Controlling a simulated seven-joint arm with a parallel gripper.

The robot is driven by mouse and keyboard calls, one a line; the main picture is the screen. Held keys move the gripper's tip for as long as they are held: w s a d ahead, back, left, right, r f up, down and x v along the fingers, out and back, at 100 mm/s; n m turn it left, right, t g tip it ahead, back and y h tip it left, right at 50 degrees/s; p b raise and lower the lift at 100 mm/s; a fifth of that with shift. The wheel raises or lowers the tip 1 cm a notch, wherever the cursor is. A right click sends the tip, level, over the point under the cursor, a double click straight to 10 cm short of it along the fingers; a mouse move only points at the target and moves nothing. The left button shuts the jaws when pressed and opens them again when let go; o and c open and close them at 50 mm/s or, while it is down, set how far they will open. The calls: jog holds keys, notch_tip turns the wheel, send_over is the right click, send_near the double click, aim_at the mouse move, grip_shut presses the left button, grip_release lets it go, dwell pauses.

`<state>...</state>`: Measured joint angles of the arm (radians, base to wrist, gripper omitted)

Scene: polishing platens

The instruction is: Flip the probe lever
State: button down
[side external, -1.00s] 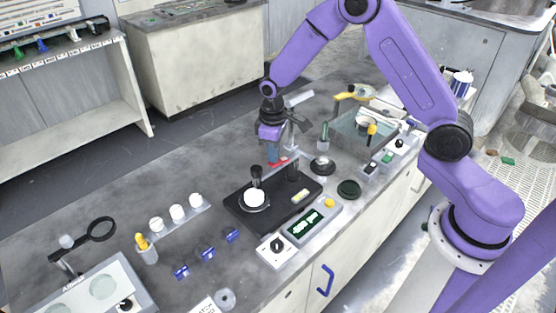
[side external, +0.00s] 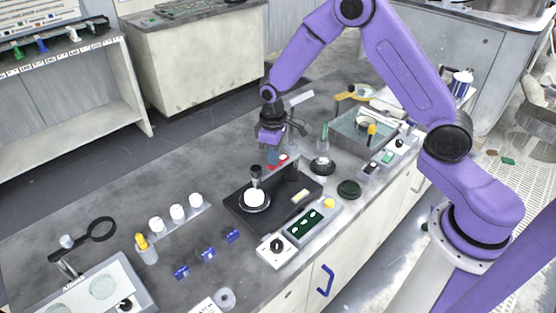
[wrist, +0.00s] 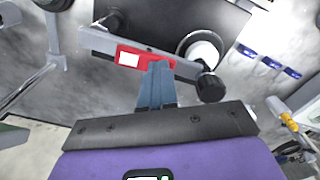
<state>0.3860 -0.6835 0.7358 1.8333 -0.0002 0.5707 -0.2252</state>
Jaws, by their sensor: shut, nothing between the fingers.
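The probe lever is a grey bar with a red, white-labelled section (wrist: 145,58), seen close up in the wrist view. My gripper (wrist: 157,68) is shut and empty. Its blue-grey fingertips are at the lower edge of the red section; I cannot tell whether they touch. A black-tipped probe (side external: 256,172) stands over a white round sample (side external: 255,197) on the plate.
A control box with a green display (side external: 306,222) stands in front of the plate. A black disc (side external: 348,188) and a small dish (side external: 322,166) lie to the right. White-capped bottles (side external: 178,212) and blue clips (side external: 208,253) lie to the left. A tray (side external: 360,130) stands behind right.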

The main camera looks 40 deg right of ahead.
jog(key=shift+f, duration=0.1)
jog(key=shift+r, duration=3.55)
jog(key=s+a+r+n, duration=0.2)
jog(key=s+r, duration=0.2)
jog(key=s, duration=0.4)
jog(key=s+a+r+n, duration=0.1)
jog(key=s+a+r, duration=0.15)
jog(key=s, duration=0.55)
jog(key=s+d+r+n, duration=0.1)
jog(key=s+d, duration=0.1)
jog(key=s, duration=0.6)
jog(key=s+d+r+n, duration=0.2)
jog(key=s+d, duration=0.1)
jog(key=s, duration=0.5)
jog(key=shift+s+d+n, duration=0.2)
jog(key=shift+s+n, duration=0.1)
jog(key=shift+s, duration=0.05)
